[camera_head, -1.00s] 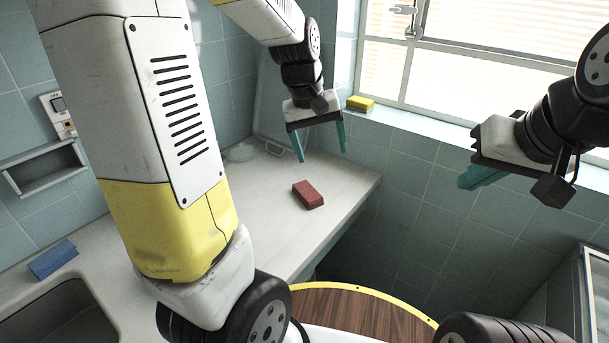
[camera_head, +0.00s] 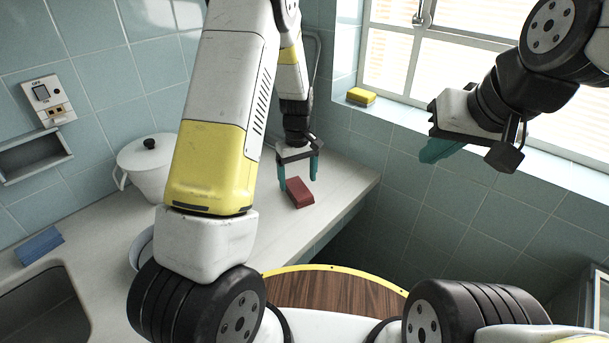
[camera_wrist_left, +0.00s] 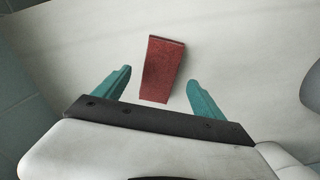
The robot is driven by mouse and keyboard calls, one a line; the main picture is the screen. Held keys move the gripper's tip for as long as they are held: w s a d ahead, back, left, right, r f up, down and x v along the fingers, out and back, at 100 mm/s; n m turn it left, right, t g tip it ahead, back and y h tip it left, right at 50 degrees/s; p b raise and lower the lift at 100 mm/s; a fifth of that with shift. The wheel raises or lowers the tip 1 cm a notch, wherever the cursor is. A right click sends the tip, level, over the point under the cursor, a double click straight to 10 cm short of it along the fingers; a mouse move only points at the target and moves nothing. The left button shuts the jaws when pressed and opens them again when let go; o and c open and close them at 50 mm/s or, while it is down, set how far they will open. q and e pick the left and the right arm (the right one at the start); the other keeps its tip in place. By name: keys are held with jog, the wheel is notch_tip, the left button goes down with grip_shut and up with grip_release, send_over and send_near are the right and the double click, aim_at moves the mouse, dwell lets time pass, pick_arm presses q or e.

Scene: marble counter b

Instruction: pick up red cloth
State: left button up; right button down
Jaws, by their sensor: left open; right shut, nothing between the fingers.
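The red cloth (camera_head: 300,193) is a folded, block-like piece lying on the pale counter near its right edge. My left gripper (camera_head: 299,182) is open with teal fingers pointing down just behind and above the cloth. In the left wrist view the cloth (camera_wrist_left: 163,68) lies beyond and between the fingertips of my left gripper (camera_wrist_left: 157,82), its near end reaching between them, not gripped. My right gripper (camera_head: 436,150) is shut and empty, in the air at the right by the window.
A yellow sponge (camera_head: 361,96) lies on the window sill. A white lidded pot (camera_head: 146,165) stands at the counter's back left, partly hidden by my arm. A blue cloth (camera_head: 39,246) lies by the sink (camera_head: 42,305). A round wooden surface (camera_head: 335,292) is in front.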

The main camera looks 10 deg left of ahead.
aim_at(298, 188)
pick_arm(q)
jog(key=shift+f, duration=1.6)
jog(key=c, duration=1.6)
jog(key=shift+r, duration=0.65)
jog(key=r, duration=0.1)
jog(key=s+r, duration=0.1)
jog(key=shift+r, duration=0.3)
jog(key=s, duration=1)
jog(key=s+r, duration=0.1)
jog(key=s, duration=0.4)
jog(key=shift+d+r, duration=0.1)
